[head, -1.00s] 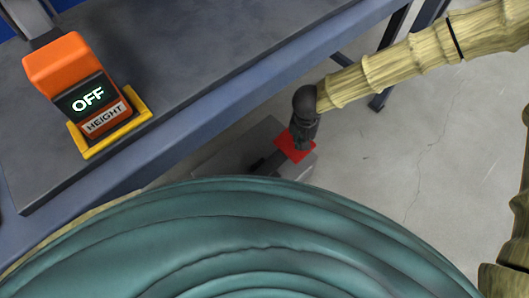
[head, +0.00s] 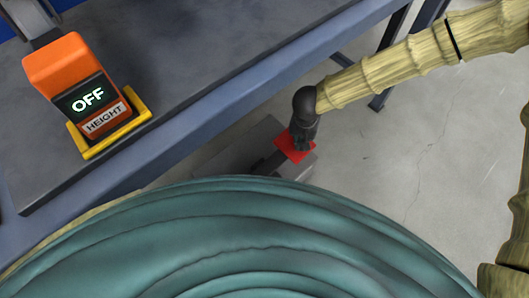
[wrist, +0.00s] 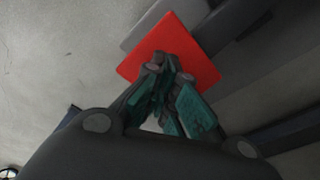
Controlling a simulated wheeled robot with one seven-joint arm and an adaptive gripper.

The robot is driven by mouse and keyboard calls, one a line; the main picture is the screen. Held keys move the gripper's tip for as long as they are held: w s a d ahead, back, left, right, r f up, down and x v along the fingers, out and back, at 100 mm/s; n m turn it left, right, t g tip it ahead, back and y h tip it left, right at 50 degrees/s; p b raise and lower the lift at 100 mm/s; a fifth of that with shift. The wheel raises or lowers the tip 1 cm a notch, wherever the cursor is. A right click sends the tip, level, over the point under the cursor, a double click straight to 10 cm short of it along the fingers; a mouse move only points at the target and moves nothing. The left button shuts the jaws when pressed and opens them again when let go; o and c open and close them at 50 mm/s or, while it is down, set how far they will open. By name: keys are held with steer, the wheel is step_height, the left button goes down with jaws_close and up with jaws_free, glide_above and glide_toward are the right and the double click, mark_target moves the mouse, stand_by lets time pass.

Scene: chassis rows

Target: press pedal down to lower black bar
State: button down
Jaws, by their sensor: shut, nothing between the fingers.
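The pedal is a red square plate (head: 298,147) on a grey base (head: 262,140) at floor level, beside the blue bench edge. In the wrist view the red plate (wrist: 187,55) fills the upper middle. My gripper (head: 302,146) points down at the plate, its fingers shut and empty. In the wrist view the fingertips (wrist: 167,62) overlap the red plate; I cannot tell for sure whether they touch it. An orange box (head: 64,64) with a dark screen reading "OFF" and a "HEIGHT" label sits in a yellow frame on the bench. No bar that I can identify as the black bar shows.
The dark bench top (head: 210,60) with its blue edge (head: 235,115) runs diagonally above and left of the pedal. Dark bench legs (head: 392,45) stand behind my arm. Grey concrete floor (head: 400,160) to the right is clear. My teal body hides the lower middle.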

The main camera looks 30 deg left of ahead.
steer(key=shift+f, duration=0.15)
stand_by(0.3)
steer(key=shift+f, duration=2.1)
steer(key=d+r+p, duration=0.1)
steer(key=r+p, duration=0.2)
steer(key=p, duration=0.1)
steer(key=d+r+p, duration=0.1)
steer(key=r+p, duration=0.2)
steer(key=p, duration=0.1)
steer(key=s+r+p, duration=0.1)
steer(key=r+p, duration=0.2)
steer(key=shift+s+d+r+p, duration=0.1)
steer(key=shift+d+p, duration=0.3)
steer(key=s+d+f, duration=0.3)
steer(key=s+d, duration=0.2)
steer(key=d, duration=0.5)
steer(key=s+d+f, duration=0.3)
steer(key=s+d, duration=0.2)
steer(key=d, duration=0.4)
steer(key=s+d+r+m+g, duration=0.1)
steer(key=s+d+r+m, duration=0.1)
steer(key=s+d, duration=1.05)
step_height(320, 180, up, 26)
steer(key=p, duration=2.5)
steer(key=shift+s+a, duration=0.2)
steer(key=shift+a, duration=0.1)
